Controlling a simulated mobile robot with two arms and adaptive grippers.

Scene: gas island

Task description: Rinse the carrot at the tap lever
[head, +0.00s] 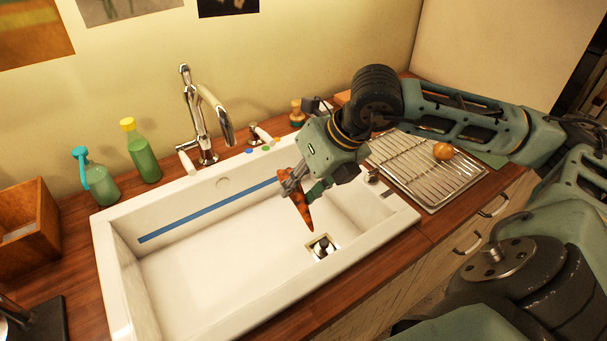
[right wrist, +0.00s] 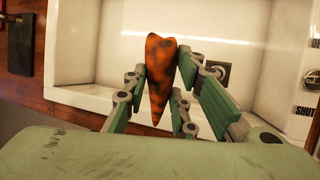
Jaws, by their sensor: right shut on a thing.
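The carrot (head: 303,212) is orange with dark dirty patches. My right gripper (head: 297,187) is shut on it and holds it over the right part of the white sink (head: 200,283), point downward. In the right wrist view the carrot (right wrist: 160,75) stands between the fingers (right wrist: 160,90). The chrome tap (head: 196,118) rises behind the sink, with its spout (head: 219,112) bending forward and right. A lever with a pale handle (head: 187,162) sits at the tap's left base, and another small lever (head: 262,135) stands to its right. The carrot is apart from the tap. My left gripper is not in view.
A blue strip (head: 205,212) runs along the sink's back wall. The drain (head: 321,247) lies at the right of the basin. Bottles (head: 143,152) stand behind left. A draining rack (head: 428,168) with an orange round item (head: 443,151) is at right. The basin's left is clear.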

